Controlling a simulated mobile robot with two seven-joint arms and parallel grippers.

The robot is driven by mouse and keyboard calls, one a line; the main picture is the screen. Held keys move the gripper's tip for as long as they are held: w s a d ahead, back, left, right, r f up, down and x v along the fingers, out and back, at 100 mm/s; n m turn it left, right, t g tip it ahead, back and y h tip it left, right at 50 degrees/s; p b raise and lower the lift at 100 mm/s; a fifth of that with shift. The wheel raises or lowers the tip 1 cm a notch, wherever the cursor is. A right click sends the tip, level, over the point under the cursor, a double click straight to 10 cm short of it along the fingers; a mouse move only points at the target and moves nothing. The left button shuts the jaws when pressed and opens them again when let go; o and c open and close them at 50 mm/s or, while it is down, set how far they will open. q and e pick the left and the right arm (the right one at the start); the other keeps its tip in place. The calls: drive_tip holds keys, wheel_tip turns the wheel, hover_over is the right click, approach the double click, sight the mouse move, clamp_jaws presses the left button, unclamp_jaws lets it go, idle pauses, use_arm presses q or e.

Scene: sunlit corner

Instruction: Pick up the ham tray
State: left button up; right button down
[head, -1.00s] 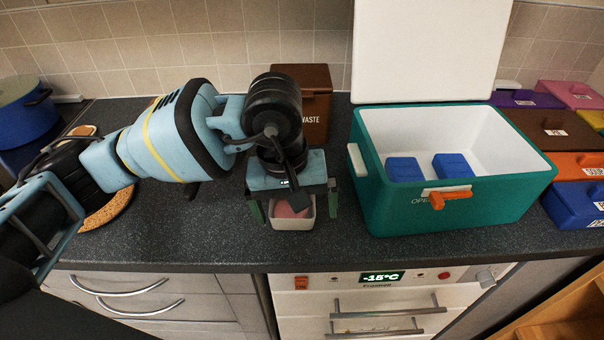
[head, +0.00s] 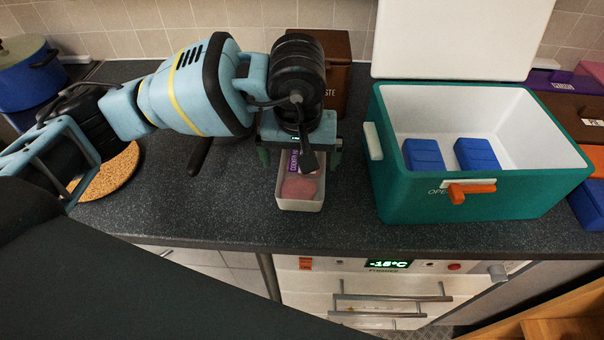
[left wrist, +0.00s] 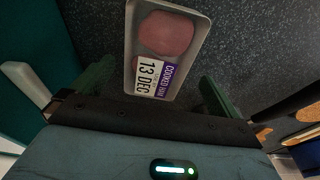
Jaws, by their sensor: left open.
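The ham tray (head: 300,203) is a small pale open tray with pink ham slices and a white and purple label. It sits on the dark counter left of the green cool box. In the left wrist view the ham tray (left wrist: 129,45) shows its label reading "COOKED HAM" and "13 DEC". My left gripper (head: 300,158) is open and empty, pointing down over the tray's back part, which it partly hides. In the left wrist view its fingers (left wrist: 156,88) are spread to either side of the tray's near end, apart from it. My right gripper is out of view.
The open cool box (head: 400,205) holds two blue blocks (head: 424,155). A brown waste box (head: 335,75) stands behind my left gripper. A round cork mat (head: 110,178) and a blue pot (head: 25,75) are at left. The counter's front edge lies close before the tray.

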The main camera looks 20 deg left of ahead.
sight(302, 176)
use_arm(q)
drive_tip(key=f, duration=0.3)
drive_tip(key=shift+w+d+f, duration=0.1)
drive_tip(key=shift+w+f, duration=0.15)
drive_tip(key=shift+f, duration=0.1)
drive_tip(key=shift+w+f, duration=0.1)
drive_tip(key=shift+f, duration=0.3)
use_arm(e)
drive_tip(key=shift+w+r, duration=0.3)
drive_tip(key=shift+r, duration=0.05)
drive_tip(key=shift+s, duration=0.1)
use_arm(q)
drive_tip(key=shift+c, duration=0.9)
drive_tip(key=c, duration=1)
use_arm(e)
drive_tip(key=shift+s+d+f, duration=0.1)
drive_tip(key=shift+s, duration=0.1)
use_arm(q)
drive_tip(key=shift+r, duration=0.15)
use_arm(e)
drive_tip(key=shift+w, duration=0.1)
